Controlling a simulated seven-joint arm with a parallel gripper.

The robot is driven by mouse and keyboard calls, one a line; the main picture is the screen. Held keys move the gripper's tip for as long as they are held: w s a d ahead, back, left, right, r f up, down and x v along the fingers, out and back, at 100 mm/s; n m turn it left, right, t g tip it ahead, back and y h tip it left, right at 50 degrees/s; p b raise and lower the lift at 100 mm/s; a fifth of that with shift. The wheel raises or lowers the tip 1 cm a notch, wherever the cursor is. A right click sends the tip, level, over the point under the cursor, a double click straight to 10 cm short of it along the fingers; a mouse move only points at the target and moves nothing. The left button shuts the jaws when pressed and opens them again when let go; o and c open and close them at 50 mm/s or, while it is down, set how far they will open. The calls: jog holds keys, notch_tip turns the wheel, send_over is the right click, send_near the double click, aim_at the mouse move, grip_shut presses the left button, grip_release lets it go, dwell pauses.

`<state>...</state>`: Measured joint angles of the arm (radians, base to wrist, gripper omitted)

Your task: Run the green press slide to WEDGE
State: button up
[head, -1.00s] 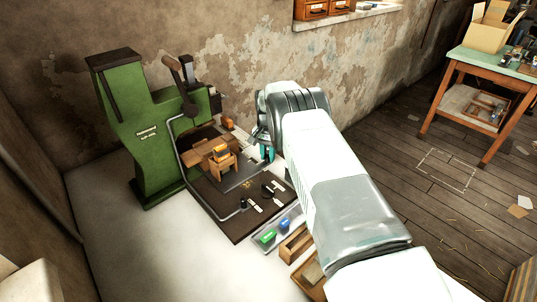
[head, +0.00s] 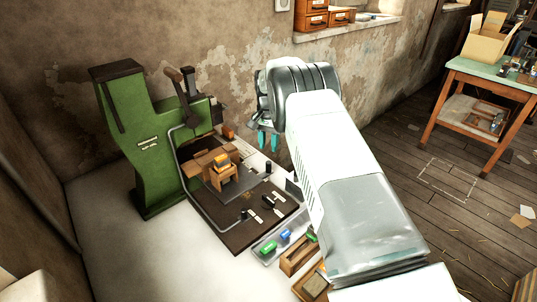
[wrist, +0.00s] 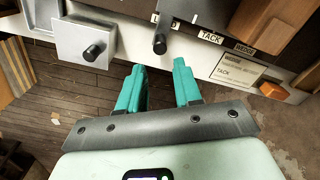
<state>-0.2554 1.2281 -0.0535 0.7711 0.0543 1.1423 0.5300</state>
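The green press (head: 150,150) stands at the left in the head view, with a dark lever (head: 180,84) at its upper right. My gripper (head: 268,142) is right of the press, above the back right of its dark base board (head: 240,238). In the wrist view my teal fingers (wrist: 160,72) are apart with nothing between them. Beyond the fingertips is a small dark knob (wrist: 160,44), left of a TACK label (wrist: 211,37). The slide's position on the press cannot be told.
An orange-brown block (wrist: 262,20) is at the wrist view's upper right, above a WEDGE/TACK card (wrist: 238,70). A metal plate with a black knob (wrist: 93,51) is left. In the head view, a tray holds green (head: 268,247) and blue (head: 286,234) pieces. Wooden pieces (head: 222,178) sit mid-board.

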jog(key=shift+r, duration=0.75)
